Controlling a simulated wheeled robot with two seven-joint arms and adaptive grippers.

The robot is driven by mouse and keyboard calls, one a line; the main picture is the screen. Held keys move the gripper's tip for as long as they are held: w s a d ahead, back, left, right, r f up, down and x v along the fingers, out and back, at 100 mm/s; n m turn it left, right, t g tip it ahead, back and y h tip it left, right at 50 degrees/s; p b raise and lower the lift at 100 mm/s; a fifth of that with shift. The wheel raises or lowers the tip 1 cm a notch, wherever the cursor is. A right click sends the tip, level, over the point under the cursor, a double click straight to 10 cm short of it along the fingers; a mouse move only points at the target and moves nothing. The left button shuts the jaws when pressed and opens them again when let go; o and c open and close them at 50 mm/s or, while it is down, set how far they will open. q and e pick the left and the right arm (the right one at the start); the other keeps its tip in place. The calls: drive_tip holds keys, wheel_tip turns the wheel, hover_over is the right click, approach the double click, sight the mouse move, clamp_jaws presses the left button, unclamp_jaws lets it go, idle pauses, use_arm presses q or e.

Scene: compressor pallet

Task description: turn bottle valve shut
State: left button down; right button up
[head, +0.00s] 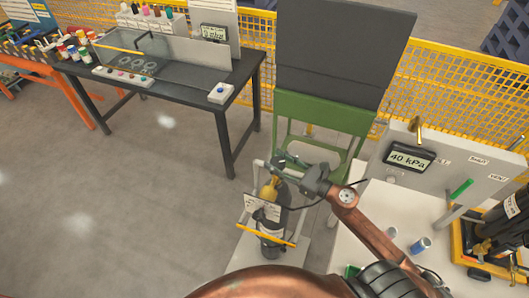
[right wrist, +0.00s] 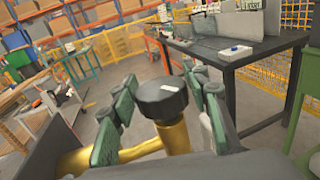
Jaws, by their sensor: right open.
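The gas bottle (head: 273,222) is a dark upright cylinder in a light frame, with a brass valve (head: 269,190) on top. In the right wrist view, the valve's round black knob (right wrist: 162,97) sits on a brass stem (right wrist: 173,136). My right gripper (head: 281,169) is at the top of the bottle, mostly hiding the knob in the head view. In the wrist view this gripper (right wrist: 163,112) is open, with green-padded fingers on either side of the knob and visible gaps to it. My left gripper is not in view.
A panel with a 40 kPa display (head: 407,158) and a green handle (head: 461,188) stands to the right. A green chair-like stand (head: 318,112) is behind the bottle; a dark workbench (head: 190,75) is back left. Open floor lies left.

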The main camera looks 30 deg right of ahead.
drive_tip(key=x, duration=0.5)
drive_tip(key=shift+p, duration=0.4)
drive_tip(key=shift+c, duration=1.2)
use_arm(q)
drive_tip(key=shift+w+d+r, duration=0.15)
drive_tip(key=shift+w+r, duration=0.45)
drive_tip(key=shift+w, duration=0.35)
use_arm(e)
drive_tip(key=shift+w+a, duration=0.1)
drive_tip(key=c, duration=0.9)
